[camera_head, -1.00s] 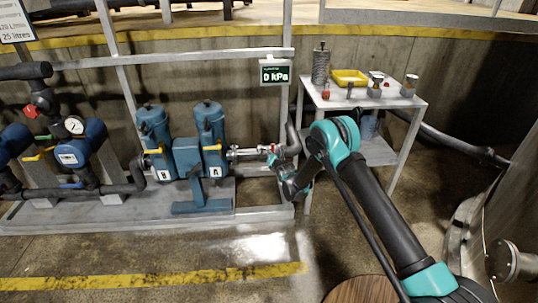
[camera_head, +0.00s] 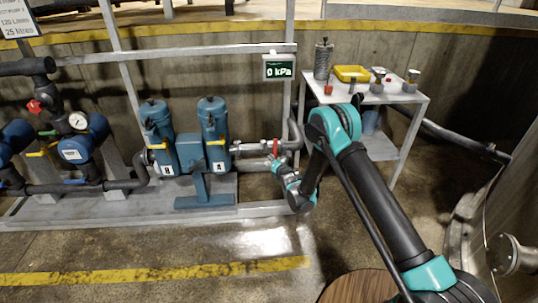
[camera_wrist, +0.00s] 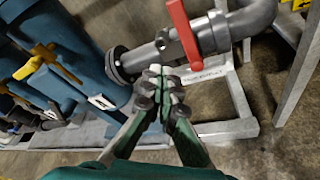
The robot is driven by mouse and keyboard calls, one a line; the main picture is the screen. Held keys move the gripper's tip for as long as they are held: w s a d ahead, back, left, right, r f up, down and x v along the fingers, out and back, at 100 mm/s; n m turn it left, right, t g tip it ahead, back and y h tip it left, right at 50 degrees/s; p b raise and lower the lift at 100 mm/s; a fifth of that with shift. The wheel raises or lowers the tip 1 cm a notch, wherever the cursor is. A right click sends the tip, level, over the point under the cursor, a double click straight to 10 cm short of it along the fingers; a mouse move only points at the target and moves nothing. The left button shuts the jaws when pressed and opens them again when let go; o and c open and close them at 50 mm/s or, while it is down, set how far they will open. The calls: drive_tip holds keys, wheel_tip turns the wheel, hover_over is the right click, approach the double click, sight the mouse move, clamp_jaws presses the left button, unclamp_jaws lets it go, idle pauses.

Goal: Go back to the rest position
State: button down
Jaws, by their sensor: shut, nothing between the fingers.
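My gripper (camera_wrist: 163,73) shows in the wrist view with its fingertips together and nothing between them. Its tips are just below a grey pipe (camera_wrist: 152,55) with a red lever handle (camera_wrist: 182,30). I cannot tell from this view how far apart they are. In the head view my gripper (camera_head: 275,164) is small, beside the pipe and the red handle (camera_head: 275,148), right of the blue filter housings (camera_head: 214,135). My arm is folded at the elbow in front of the white table.
A white table (camera_head: 412,97) at the back right holds a yellow tray (camera_head: 352,73), a spring-like cylinder (camera_head: 322,60) and small fittings. A panel (camera_head: 279,68) reads 0 kPa. A metal frame (camera_head: 262,209) edges the pump skid. The floor in front (camera_head: 200,248) is clear.

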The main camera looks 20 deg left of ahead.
drive_tip(key=w+d+r+m+h, duration=0.2)
drive_tip(key=d+r+m, duration=0.35)
drive_tip(key=d, duration=0.35)
drive_tip(key=w+d+r+m+h, duration=0.2)
drive_tip(key=w+d+r+m, duration=0.15)
drive_tip(key=d+r, duration=0.4)
drive_tip(key=s+d+r+m+g+h, duration=0.1)
drive_tip(key=s+d+r+m, duration=0.15)
drive_tip(key=d, duration=0.35)
drive_tip(key=s+d+r+m+h, duration=0.1)
drive_tip(key=d+r+m, duration=0.15)
drive_tip(key=d, duration=0.45)
drive_tip(key=s+d+r+m+g+h, duration=0.1)
drive_tip(key=s+d+r+m, duration=0.1)
drive_tip(key=d+m, duration=0.3)
drive_tip(key=s+d+r+m+g+h, duration=0.25)
drive_tip(key=s+d+m, duration=0.65)
drive_tip(key=s+d, duration=0.75)
drive_tip(key=s+d+f+m+g, duration=0.1)
drive_tip(key=s+d+m, duration=0.3)
drive_tip(key=s, duration=0.4)
drive_tip(key=s+d+f+m+g, duration=0.1)
drive_tip(key=s+d+m, duration=0.3)
drive_tip(key=s, duration=0.5)
drive_tip(key=shift+s+d+f+m+h, duration=0.15)
drive_tip(key=shift+d+f+m+h, duration=0.25)
drive_tip(key=shift+d, duration=0.7)
